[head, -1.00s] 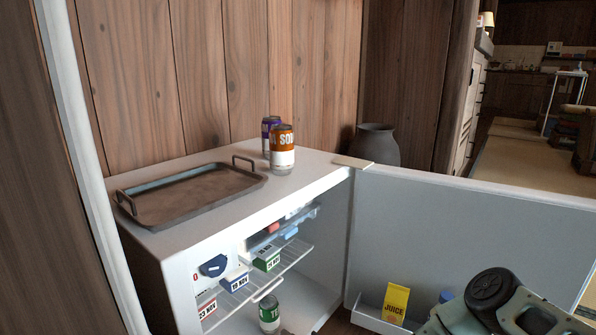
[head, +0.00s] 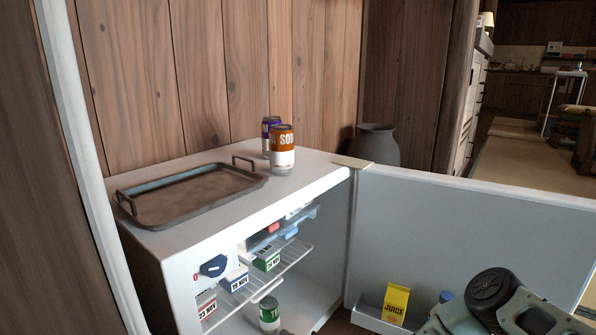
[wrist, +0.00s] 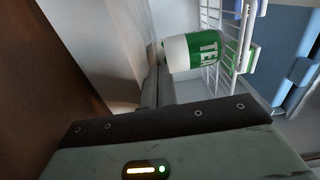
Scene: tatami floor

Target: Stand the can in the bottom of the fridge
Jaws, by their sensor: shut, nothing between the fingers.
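A green and white can (head: 269,314) stands in the lower part of the open fridge (head: 180,262), below the wire shelf. In the head view its base is cut off by the picture's bottom edge. In the wrist view the can (wrist: 193,50) lies across the picture, just beyond my fingers and beside the white wire rack. My gripper (wrist: 154,62) is shut, with its fingers together and empty, close to the can's end. Whether the fingertips touch the can I cannot tell. In the head view my fingers are mostly out of the picture.
The wire shelf (head: 262,275) above the can holds several small cartons. The fridge door (head: 450,220) stands open to the right, with a yellow juice carton (head: 396,303) in its rack. On top are a tray (head: 190,192), an orange can (head: 282,150) and a purple can (head: 268,128).

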